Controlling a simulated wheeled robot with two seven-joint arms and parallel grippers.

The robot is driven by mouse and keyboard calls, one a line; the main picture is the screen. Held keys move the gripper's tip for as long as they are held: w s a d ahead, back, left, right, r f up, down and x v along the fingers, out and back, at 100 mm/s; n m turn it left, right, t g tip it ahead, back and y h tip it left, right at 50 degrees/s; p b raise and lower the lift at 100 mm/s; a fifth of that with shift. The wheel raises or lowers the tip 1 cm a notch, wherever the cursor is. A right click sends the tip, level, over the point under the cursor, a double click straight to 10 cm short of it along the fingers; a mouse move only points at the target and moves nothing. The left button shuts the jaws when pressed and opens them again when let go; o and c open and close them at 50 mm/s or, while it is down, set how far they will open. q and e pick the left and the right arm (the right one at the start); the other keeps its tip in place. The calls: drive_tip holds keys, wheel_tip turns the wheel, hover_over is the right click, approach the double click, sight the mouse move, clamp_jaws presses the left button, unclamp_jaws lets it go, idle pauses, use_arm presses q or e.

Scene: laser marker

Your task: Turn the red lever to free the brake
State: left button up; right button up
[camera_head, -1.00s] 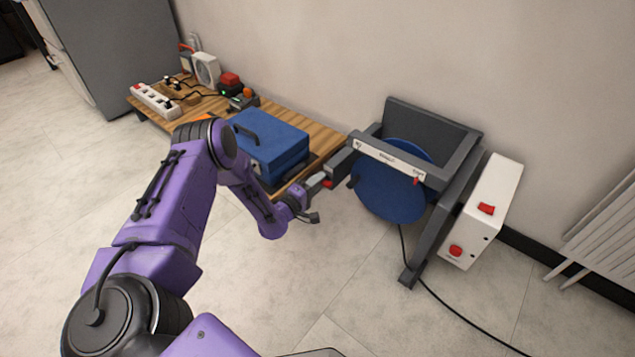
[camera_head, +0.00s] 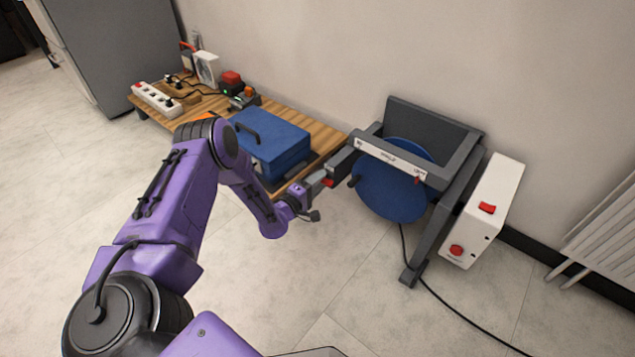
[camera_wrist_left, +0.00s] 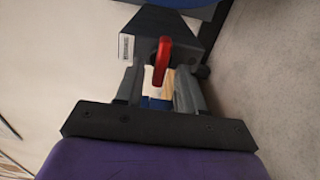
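The red lever (camera_wrist_left: 162,60) sticks out of the dark grey brake block (camera_wrist_left: 150,27) in the left wrist view. In the head view the lever (camera_head: 328,183) is a small red spot at the left end of the grey frame that carries the blue disc (camera_head: 390,192). My left gripper (camera_head: 318,182) is right at the lever. In the left wrist view its fingers (camera_wrist_left: 160,80) stand apart, with the lever's lower end in line with the gap between them. Contact with the lever cannot be made out. My right gripper is not in view.
A wooden bench (camera_head: 310,132) to the left carries a blue case (camera_head: 275,145), a power strip (camera_head: 157,101) and small devices. A white box with red switches (camera_head: 487,208) stands right of the frame. A black cable (camera_head: 440,300) crosses the clear floor. A radiator (camera_head: 602,235) is at right.

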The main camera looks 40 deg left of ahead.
use_arm(q)
drive_tip(key=s+p, duration=0.4)
drive_tip(key=s, duration=0.6)
drive_tip(key=shift+s+a, duration=0.3)
drive_tip(key=shift+a, duration=0.1)
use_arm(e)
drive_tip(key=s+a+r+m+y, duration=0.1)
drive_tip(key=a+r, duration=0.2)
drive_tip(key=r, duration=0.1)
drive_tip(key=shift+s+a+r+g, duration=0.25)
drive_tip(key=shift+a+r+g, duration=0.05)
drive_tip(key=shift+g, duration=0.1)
